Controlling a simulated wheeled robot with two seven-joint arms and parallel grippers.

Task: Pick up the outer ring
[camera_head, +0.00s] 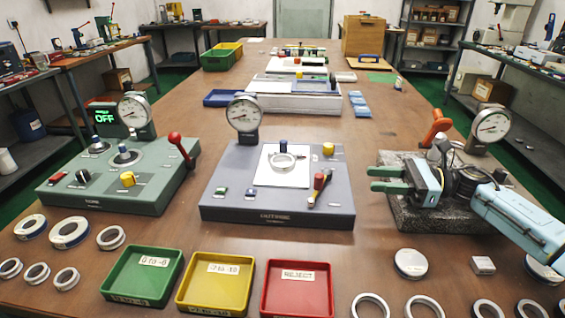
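A silvery ring (283,163) lies on the white plate of the middle grey gauge station (230,205), around or against a small blue-topped post. More rings lie on the table: large ones (70,232) at the left, and thin open ones (370,306) at the front right. I cannot tell from the picture which is meant as the outer ring. My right gripper (388,178) has green fingers pointing left, apart and with nothing between them. It is over the dark granite station at the right, clear of the middle station. My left gripper is not in view.
Green (143,276), yellow (216,284) and red (298,289) trays line the front. A green gauge station (120,190) with a red-knobbed lever stands left. A dial gauge (491,126) rises behind my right arm. A silvery disc (411,263) and block (482,265) lie front right.

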